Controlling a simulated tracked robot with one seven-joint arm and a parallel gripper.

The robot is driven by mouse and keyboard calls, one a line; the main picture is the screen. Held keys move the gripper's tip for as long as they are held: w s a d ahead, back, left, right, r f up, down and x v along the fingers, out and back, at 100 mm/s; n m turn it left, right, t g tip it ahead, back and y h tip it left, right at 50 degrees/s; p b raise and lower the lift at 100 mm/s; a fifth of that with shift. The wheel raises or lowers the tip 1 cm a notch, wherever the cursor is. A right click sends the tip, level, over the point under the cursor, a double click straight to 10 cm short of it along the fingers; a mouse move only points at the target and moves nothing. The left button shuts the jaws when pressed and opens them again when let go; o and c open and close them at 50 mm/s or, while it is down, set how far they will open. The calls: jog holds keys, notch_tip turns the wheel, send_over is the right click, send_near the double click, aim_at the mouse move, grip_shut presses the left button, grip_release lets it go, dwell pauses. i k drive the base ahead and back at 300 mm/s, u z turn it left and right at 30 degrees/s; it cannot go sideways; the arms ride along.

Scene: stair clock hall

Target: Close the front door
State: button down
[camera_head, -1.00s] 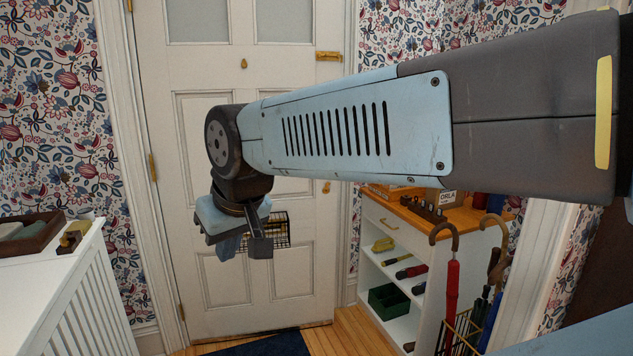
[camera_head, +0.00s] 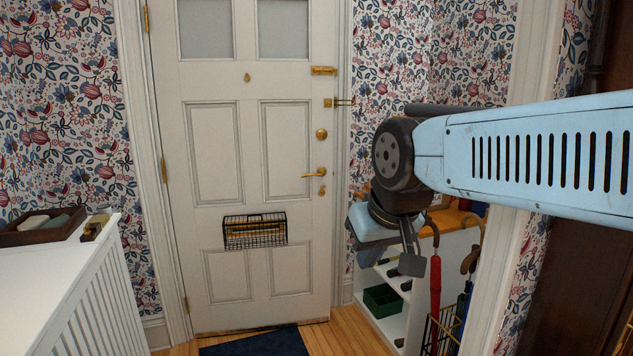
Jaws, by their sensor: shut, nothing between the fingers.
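The front door (camera_head: 229,205) is white and panelled, with two frosted panes at the top. It fills the middle of the view, hinged at its left edge. Its right edge stands close to the frame; whether it is latched or slightly ajar I cannot tell. A brass lever handle (camera_head: 314,174) sits near the right edge, below a round brass knob (camera_head: 321,134) and a brass bolt (camera_head: 323,71). My gripper (camera_head: 411,264) is shut and empty, pointing down to the right of the door, in front of the shelf unit. It appears apart from the door.
A white shelf unit (camera_head: 384,330) with a wooden top and a green box (camera_head: 384,299) stands right of the door. A red umbrella (camera_head: 435,285) stands by it. A wire basket (camera_head: 255,231) hangs on the door. A dark mat (camera_head: 256,342) lies in front. A white slatted cabinet (camera_head: 75,290) stands left.

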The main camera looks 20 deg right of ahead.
aim_at(232, 144)
jog(key=z, duration=0.25)
jog(key=i, duration=1.8)
jog(key=u, duration=0.7)
jog(key=k, duration=0.85)
jog(key=u, duration=0.15)
jog(key=i, duration=0.95)
jog(key=z, duration=0.05)
